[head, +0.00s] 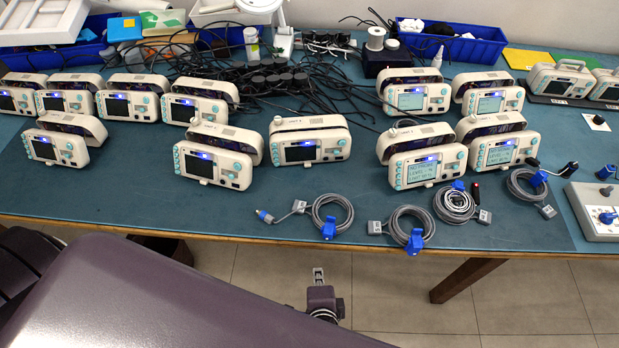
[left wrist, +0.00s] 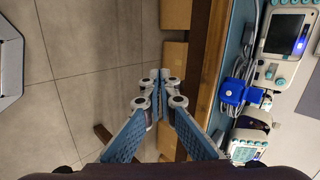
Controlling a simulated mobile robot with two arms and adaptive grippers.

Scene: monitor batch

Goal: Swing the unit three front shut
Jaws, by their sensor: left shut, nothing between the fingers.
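Several cream monitor units with teal keys stand on the blue-green table mat. Several have the front apart from the body, with dark insides showing: one at front left (head: 42,147), one left of centre (head: 210,165), and one right of centre (head: 425,168). The middle unit (head: 313,148) looks nearly closed. I cannot read which is unit three. My left gripper (head: 319,273) is shut and empty, in front of the table edge. My right gripper is not in view.
Coiled grey cables with blue clips (head: 328,228) lie along the table's front (head: 200,220). Black cables (head: 290,90) tangle behind the units. Blue bins (head: 455,45) stand at the back, and a control box (head: 600,210) at the right.

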